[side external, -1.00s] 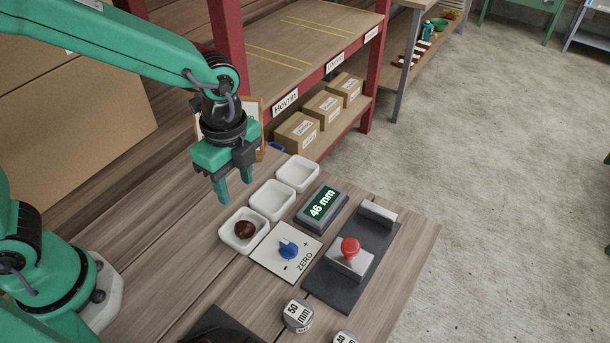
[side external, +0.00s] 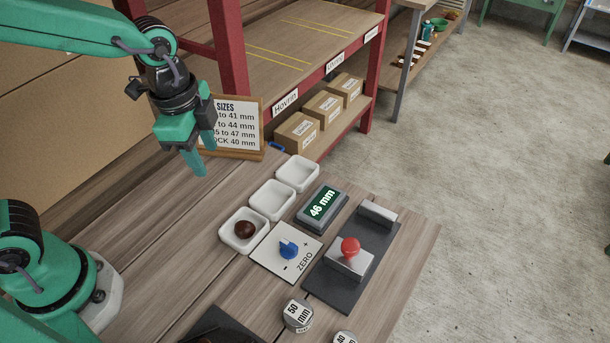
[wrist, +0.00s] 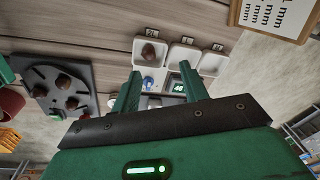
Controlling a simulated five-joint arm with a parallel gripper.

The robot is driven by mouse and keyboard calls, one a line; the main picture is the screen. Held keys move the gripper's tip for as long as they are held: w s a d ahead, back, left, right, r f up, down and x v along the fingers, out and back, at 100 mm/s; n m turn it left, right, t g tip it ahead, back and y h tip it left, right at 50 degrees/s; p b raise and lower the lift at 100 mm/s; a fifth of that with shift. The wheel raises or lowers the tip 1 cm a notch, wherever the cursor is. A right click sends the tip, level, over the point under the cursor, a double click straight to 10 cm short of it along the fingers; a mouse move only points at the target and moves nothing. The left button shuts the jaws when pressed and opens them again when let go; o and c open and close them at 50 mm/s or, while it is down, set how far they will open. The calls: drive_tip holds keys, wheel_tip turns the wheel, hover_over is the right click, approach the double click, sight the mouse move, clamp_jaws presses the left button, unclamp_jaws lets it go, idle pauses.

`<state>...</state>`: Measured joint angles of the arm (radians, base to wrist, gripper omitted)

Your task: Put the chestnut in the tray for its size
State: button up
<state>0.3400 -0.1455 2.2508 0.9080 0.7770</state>
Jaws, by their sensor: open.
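A brown chestnut (side external: 245,229) lies in the nearest of three white trays (side external: 233,243), the left one in the wrist view, where the chestnut (wrist: 150,50) also shows. The middle tray (side external: 262,208) and the far tray (side external: 288,184) are empty. My gripper (side external: 203,160) is open and empty, raised above the bench, behind and to the left of the trays. In the wrist view its fingers (wrist: 160,88) are spread with nothing held between them. A display (side external: 322,203) reads 46 mm. A sizes board (side external: 232,126) stands at the back, its text partly hidden by my gripper.
A blue knob (side external: 287,249) sits on a ZERO plate. A measuring device (side external: 350,260) with a red knob stands to its right. Marked 50 mm (side external: 298,314) and 40 mm weights lie in front. A dark holder (wrist: 65,88) holds several chestnuts. A red-framed shelf stands behind.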

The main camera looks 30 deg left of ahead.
drive_tip(key=s+a+r+n+t, duration=0.4)
drive_tip(key=s+a+r+n, duration=0.2)
drive_tip(key=a+n, duration=0.4)
drive_tip(key=shift+s+a+r+n, duration=0.25)
drive_tip(key=shift+s+n, duration=0.3)
drive_tip(key=shift+n, duration=0.85)
